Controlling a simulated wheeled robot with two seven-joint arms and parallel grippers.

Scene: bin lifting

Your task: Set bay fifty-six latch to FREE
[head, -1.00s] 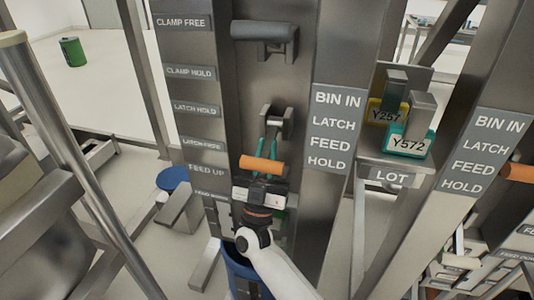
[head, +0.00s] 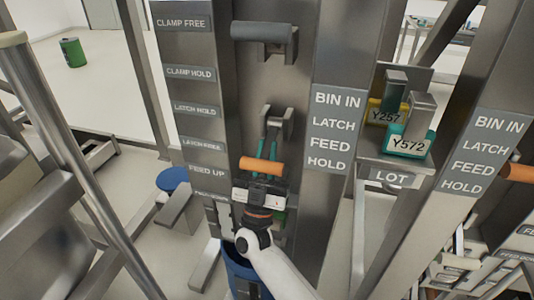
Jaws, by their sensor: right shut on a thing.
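The latch lever (head: 285,119) is a dark grey lever on the bay's metal column, beside the LATCH HOLD label (head: 195,109) and above the level of the LATCH FREE label (head: 202,145). My right gripper (head: 271,134) reaches up from below, its teal fingers shut on the latch lever. The fingers cover much of the lever's end, so the exact grip is hard to see. An orange handle (head: 262,165) crosses in front of the fingers, just above the gripper body. My left gripper is not in view.
A grey clamp handle (head: 264,31) juts out above the latch lever. A BIN IN, LATCH, FEED, HOLD plate (head: 335,130) is to the right. Tags Y257 (head: 384,116) and Y572 (head: 408,145) stand on the LOT shelf. A blue bin (head: 240,270) is below.

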